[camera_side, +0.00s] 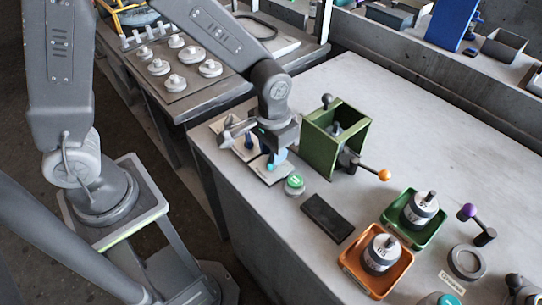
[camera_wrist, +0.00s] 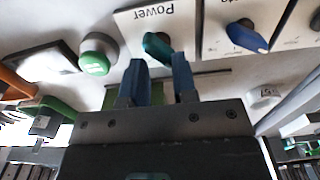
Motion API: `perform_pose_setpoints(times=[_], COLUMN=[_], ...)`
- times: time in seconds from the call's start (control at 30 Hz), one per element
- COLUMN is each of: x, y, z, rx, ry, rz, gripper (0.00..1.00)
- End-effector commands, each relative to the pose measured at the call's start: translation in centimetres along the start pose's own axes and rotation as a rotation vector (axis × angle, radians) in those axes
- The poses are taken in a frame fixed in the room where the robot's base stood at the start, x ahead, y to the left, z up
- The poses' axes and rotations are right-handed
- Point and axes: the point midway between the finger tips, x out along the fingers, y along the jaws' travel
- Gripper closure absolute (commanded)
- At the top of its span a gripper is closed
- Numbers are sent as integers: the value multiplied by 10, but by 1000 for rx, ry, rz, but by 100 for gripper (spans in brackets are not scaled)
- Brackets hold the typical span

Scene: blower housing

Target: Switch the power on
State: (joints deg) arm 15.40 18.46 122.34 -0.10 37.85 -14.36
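The power switch is a teal knob (camera_wrist: 156,45) on a white plate (camera_wrist: 128,20) marked "Power", which reads upside down in the wrist view. The knob points at a slant. In the side view the teal knob (camera_side: 277,158) shows just below my gripper (camera_side: 272,150), with its plate (camera_side: 266,173) under it. In the wrist view my gripper (camera_wrist: 159,66) has two blue fingers apart, with an empty gap between them. The knob appears just past the fingertips, in line with the gap. I cannot tell whether the fingers touch it.
A blue knob (camera_wrist: 247,36) on a neighbouring plate sits close beside the power plate. A green button (camera_side: 294,184) stands on the other side. A green open housing (camera_side: 338,140) with an orange-tipped lever stands right of my gripper. A dark flat pad (camera_side: 327,217) lies nearer the front.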

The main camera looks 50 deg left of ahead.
Motion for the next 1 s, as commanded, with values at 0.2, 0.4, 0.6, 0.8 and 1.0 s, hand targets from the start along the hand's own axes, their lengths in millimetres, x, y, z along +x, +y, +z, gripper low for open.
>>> perform_pose_setpoints(times=[0.2,0.4,0.6,0.8,1.0], x=[14,14,23,25,25], y=[-3,-3,-2,-2,-2], z=[8,8,8,7,6], rx=[-320,-579,-631,-629,-628], ry=[-26,-26,-24,-22,-20], rz=[-15,-19,-17,-15,-14], gripper=[66,66,66,66,68])
